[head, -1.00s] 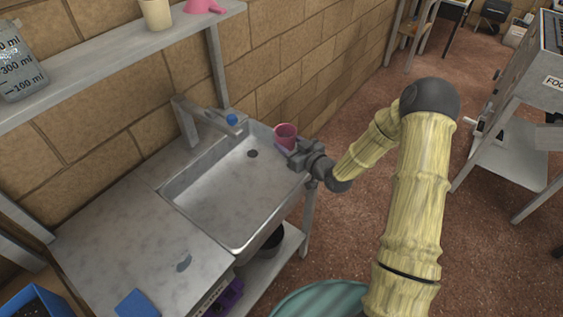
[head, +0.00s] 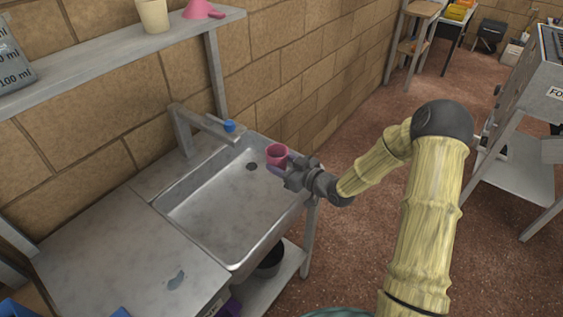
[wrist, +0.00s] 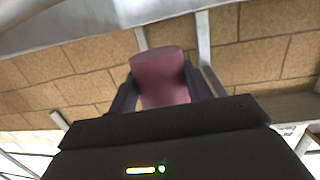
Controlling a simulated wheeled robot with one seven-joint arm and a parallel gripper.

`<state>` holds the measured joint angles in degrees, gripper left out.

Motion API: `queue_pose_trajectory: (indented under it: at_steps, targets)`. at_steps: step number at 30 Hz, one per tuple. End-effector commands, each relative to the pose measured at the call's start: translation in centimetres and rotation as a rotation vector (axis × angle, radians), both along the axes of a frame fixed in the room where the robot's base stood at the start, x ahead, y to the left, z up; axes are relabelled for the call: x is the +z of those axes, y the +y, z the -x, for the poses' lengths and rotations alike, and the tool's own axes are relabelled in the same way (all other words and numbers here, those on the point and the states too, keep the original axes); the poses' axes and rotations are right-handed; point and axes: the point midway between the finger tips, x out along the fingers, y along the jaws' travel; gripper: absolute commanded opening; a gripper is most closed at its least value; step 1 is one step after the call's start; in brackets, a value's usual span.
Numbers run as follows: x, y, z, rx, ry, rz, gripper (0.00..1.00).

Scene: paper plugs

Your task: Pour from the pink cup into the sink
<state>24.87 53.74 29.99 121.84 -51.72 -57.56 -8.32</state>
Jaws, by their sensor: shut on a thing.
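The pink cup (head: 277,153) is held at the right end of the sink, near its back corner, and looks about upright in the head view. My gripper (head: 284,168) is shut on it, coming from the right. In the wrist view the cup (wrist: 162,78) sits between the two dark fingers (wrist: 160,92). I cannot see what is inside the cup. The sink (head: 215,206) is a grey metal basin with a dark drain, and its bottom looks bare.
A grey tap with a blue knob (head: 229,126) stands at the sink's back edge, left of the cup. A shelf (head: 110,65) on the wall holds a beige cup (head: 153,15) and a pink funnel-like thing (head: 199,9). The counter (head: 120,260) lies left of the sink.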

Motion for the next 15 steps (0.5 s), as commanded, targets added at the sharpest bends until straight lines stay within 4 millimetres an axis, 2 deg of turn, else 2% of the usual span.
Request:
queue_pose_trajectory:
  at_steps: [1, 8, 10, 15]
  targets:
    - [-0.9, 0.0, 0.0, 0.0, 0.001, -0.001, 0.27]
    - [-2.6, 0.0, 0.0, 0.0, -0.001, 0.001, 0.27]
    - [-1.6, 0.0, 0.0, 0.001, 0.005, 0.036, 0.27]
    - [-1.2, -0.3, 0.1, 0.002, 0.025, 0.12, 0.27]
